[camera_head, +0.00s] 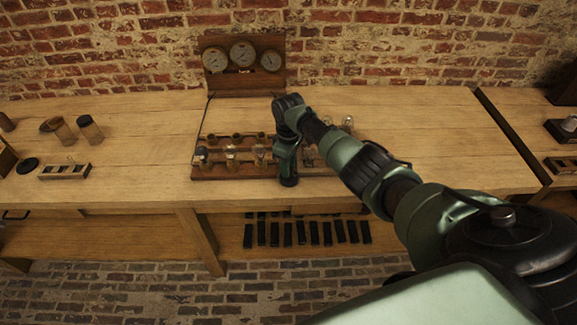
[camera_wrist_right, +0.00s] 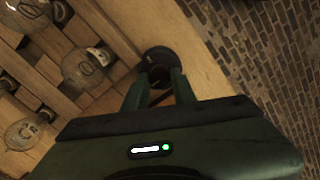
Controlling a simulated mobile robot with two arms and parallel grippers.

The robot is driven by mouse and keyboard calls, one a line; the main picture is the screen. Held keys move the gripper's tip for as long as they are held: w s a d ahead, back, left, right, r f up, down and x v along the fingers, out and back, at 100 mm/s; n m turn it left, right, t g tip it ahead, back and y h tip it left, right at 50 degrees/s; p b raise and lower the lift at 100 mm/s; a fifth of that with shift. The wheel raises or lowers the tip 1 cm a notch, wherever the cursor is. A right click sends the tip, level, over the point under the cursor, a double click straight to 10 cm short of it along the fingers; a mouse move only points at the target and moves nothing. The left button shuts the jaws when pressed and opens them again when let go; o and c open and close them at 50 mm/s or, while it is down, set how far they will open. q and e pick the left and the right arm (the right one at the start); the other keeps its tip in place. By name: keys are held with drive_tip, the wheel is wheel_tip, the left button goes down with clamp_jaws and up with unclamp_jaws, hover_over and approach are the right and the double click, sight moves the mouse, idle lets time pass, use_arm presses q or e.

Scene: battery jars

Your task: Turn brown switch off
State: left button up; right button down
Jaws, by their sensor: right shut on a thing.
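My right gripper (camera_head: 288,178) points down at the front edge of the wooden board on the bench. In the right wrist view its two fingers (camera_wrist_right: 158,80) are shut on a small dark part at a round, dark switch-like piece (camera_wrist_right: 160,54). Its color looks nearly black in this light, so I cannot confirm that it is the brown switch. The fingers hide much of it, and its on or off position cannot be told. My left gripper is not in view.
The wooden board (camera_head: 236,172) holds several glass bulbs (camera_wrist_right: 84,66) close to my right gripper. A panel with three dials (camera_head: 243,56) stands behind. Jars (camera_head: 90,130) and a small wooden rack (camera_head: 64,171) are at left. The bench (camera_head: 140,150) between is clear.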

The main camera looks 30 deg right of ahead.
drive_tip(key=shift+r+n, duration=0.1)
drive_tip(key=shift+n, duration=0.4)
drive_tip(key=c, duration=1.1)
unclamp_jaws()
drive_tip(key=shift+c, duration=0.2)
wheel_tip(320, 180, up, 8)
drive_tip(key=shift+f+b, duration=0.1)
drive_tip(key=shift+b, duration=0.3)
